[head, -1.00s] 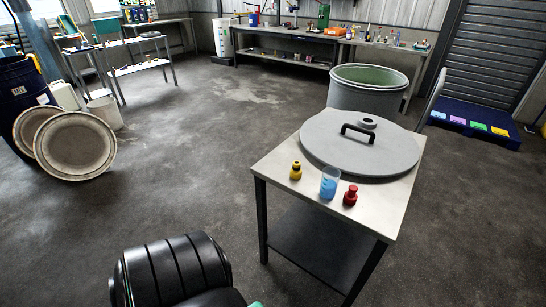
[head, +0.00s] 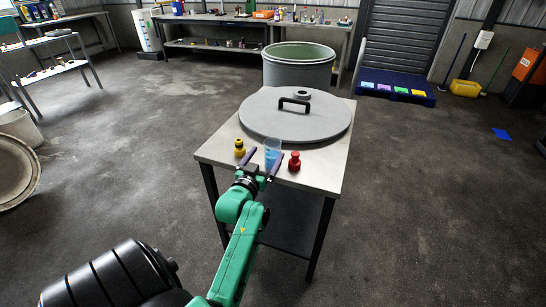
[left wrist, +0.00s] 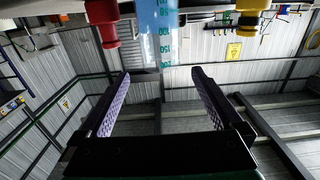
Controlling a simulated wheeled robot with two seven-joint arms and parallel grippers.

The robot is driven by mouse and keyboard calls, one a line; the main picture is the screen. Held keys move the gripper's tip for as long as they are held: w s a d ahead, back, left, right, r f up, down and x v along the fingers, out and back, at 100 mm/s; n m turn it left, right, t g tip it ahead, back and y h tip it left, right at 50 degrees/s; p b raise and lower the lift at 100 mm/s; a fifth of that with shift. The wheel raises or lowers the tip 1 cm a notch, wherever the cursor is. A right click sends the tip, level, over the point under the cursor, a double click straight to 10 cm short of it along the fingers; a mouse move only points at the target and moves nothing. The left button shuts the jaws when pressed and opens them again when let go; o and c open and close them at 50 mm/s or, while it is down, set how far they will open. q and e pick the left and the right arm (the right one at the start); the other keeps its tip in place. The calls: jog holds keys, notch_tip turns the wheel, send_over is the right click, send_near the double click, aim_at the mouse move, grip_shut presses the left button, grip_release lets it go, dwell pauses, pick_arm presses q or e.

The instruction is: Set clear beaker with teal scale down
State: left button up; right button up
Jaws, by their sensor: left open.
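The clear beaker with the teal scale (head: 272,149) stands upright on the small table (head: 325,177), near its front edge. It holds blue liquid in its lower part. In the left wrist view the beaker (left wrist: 157,32) shows at the top, its teal marks upside down. My left gripper (head: 264,161) is open, at the table's front edge, its purple-padded fingers pointing at the beaker. In the left wrist view the gripper (left wrist: 160,76) is empty between its pads, with the beaker lined up just past the fingertips. My right gripper is out of view.
A yellow bottle (head: 239,148) stands left of the beaker and a red bottle (head: 294,161) close on its right. A large grey lid with a black handle (head: 296,118) lies behind them. A grey drum (head: 298,68) stands behind the table.

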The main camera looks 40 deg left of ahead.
aim_at(275, 141)
pick_arm(q)
jog(key=x, duration=0.6)
jog(key=f+x, duration=0.1)
jog(key=x, duration=0.3)
jog(key=shift+a, duration=0.2)
jog(key=shift+s+r, duration=0.1)
jog(key=shift+r, duration=0.05)
jog(key=c, duration=0.4)
grip_shut()
